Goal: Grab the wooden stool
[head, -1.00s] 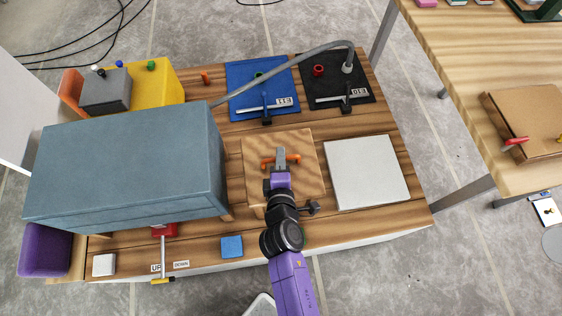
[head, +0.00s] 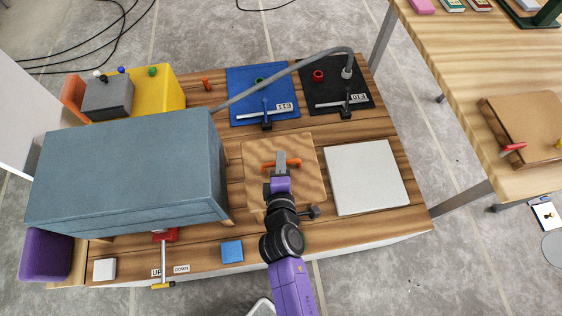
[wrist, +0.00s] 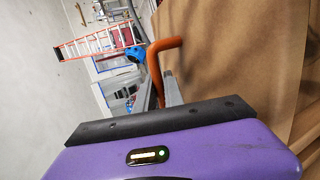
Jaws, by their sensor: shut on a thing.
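The wooden stool shows in the head view as a square, light-brown wood-grained top (head: 256,185) near the middle of the wooden platform, with an orange handle (head: 294,163) on it. In the wrist view its brown wood face (wrist: 240,65) fills the right side, and the bent orange handle (wrist: 154,70) stands in front of the grey fingers. My gripper (head: 281,160) is over the stool top, shut on the orange handle. The stool's underside and legs are hidden, so I cannot tell whether it touches the platform.
A large blue-grey box (head: 125,165) stands close left of the stool. A white square panel (head: 366,178) lies to its right. Behind are a blue mat (head: 250,80) and a black mat (head: 318,88), with a grey curved pipe (head: 290,70) arching over. A wooden table (head: 480,75) stands at the right.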

